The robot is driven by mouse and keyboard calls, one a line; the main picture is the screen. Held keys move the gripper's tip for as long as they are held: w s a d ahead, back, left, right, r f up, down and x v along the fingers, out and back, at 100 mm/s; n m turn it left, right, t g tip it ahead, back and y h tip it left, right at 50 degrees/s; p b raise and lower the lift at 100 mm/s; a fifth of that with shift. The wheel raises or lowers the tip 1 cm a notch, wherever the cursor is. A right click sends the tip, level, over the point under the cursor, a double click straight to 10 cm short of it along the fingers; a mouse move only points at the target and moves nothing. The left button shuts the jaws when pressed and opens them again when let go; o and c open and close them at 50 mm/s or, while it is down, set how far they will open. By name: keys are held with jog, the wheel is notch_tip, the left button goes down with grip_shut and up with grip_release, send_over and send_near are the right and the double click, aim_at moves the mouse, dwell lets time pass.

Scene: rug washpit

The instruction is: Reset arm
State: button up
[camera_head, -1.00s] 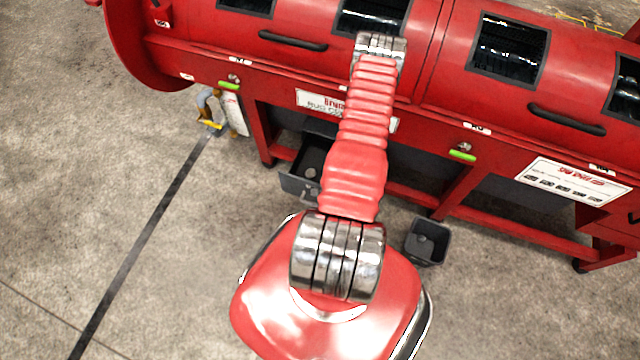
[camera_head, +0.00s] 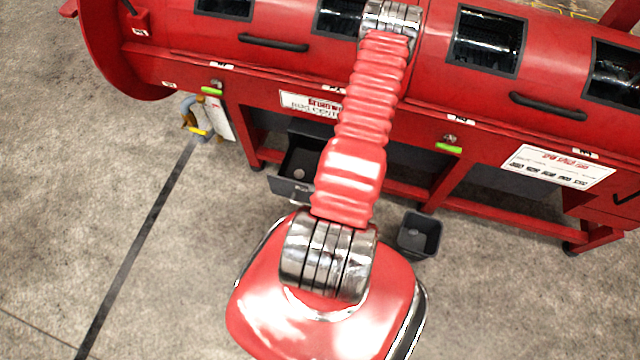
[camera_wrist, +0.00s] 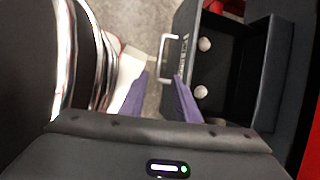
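A dark open drawer (camera_wrist: 190,75) with a pale handle (camera_wrist: 166,60) lies just beyond and right of the fingers. Two pale round things (camera_wrist: 203,45) show inside it. The same drawer front (camera_head: 290,189) shows in the head view under the machine, partly covered by my arm.
A long red rug-washing machine (camera_head: 400,110) with dark windows and black handles spans the back. A small dark bin (camera_head: 419,235) stands on the floor right of my arm. The concrete floor at left is clear.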

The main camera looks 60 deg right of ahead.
dwell(0.6)
jog(key=w+a+r+n+t+y, duration=0.1)
jog(key=w+a+r+n+y, duration=0.4)
jog(key=r, duration=0.6)
jog(key=w+a+r+n+t+y, duration=0.1)
jog(key=w+a+r+n+y, duration=0.2)
jog(key=w+a+r+n, duration=0.5)
jog(key=a+r+n+h, duration=0.2)
jog(key=a+r+n, duration=0.2)
jog(key=r, duration=0.9)
jog(key=s+a+r+n+g+h, duration=0.1)
jog(key=a+r+n, duration=0.3)
jog(key=r+n, duration=0.5)
jog(key=s+a+r+n+h, duration=0.1)
jog(key=a+r+n+h, duration=0.3)
jog(key=r, duration=1.2)
jog(key=shift+a+r+n, duration=0.15)
jog(key=shift+r+n, duration=0.15)
jog(key=shift+n, duration=0.9)
